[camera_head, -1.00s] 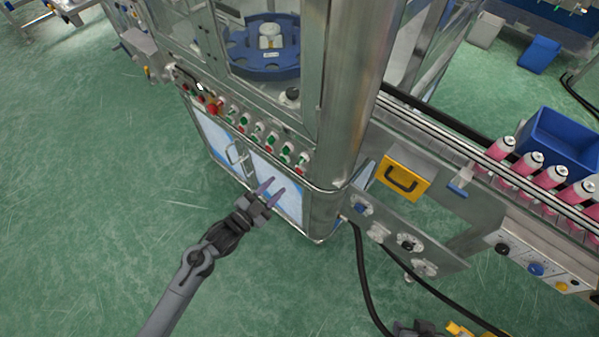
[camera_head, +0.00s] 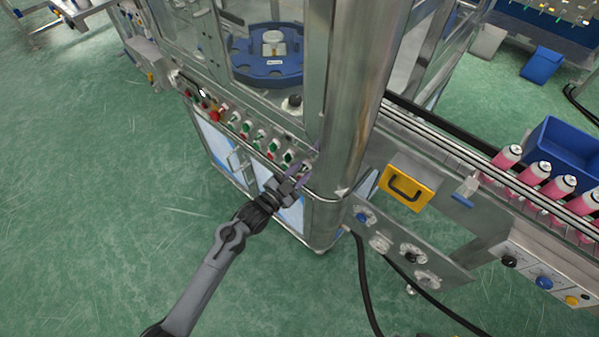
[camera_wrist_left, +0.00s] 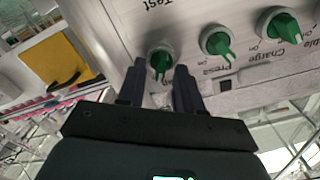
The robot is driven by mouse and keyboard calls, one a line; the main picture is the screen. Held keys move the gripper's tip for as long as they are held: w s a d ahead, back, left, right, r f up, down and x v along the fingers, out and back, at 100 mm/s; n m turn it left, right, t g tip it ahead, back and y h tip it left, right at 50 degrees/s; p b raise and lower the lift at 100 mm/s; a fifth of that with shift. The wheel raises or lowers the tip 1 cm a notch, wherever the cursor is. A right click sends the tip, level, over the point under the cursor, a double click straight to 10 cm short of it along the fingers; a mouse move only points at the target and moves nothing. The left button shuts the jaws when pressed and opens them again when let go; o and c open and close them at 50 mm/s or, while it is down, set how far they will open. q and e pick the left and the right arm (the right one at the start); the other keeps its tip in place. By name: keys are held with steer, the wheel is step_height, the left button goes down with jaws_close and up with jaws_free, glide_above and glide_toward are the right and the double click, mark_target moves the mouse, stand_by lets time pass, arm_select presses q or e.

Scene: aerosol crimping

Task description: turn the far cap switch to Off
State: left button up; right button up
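A row of green rotary switches runs along the machine's front panel (camera_head: 248,128). In the left wrist view one green switch (camera_wrist_left: 160,62) sits just beyond and between my fingertips, and two more green switches (camera_wrist_left: 217,42) and (camera_wrist_left: 281,27) are to its right. Their lettering is upside down; I read "Test", "Press" and "Charge". No label reading "cap" is legible, so I cannot tell which is the far cap switch. My left gripper (camera_head: 302,172) is open and empty at the panel's right end; its fingers also show in the wrist view (camera_wrist_left: 158,88). My right gripper is out of view.
A thick steel post (camera_head: 350,100) stands right beside my left gripper. A yellow handled box (camera_head: 405,187) and a side plate with knobs (camera_head: 400,247) lie to the right. A conveyor (camera_head: 440,143) carries pink cans. Green floor is free at the left.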

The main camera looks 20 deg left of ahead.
arm_select(q)
jaws_close()
steer(key=shift+r, duration=0.1)
stand_by(0.4)
steer(key=shift+r+n+p, duration=0.1)
steer(key=shift+n+p, duration=0.8)
steer(key=n+p, duration=0.2)
steer(key=n, duration=0.1)
steer(key=shift+w+a+n, duration=0.1)
steer(key=shift+a+n, duration=0.05)
steer(key=shift+n, duration=0.15)
steer(key=n+p, duration=0.2)
steer(key=n, duration=0.1)
steer(key=shift+a, duration=0.1)
steer(key=shift+a+n+p, duration=0.1)
steer(key=shift+n+p, duration=0.65)
steer(key=shift+n, duration=0.95)
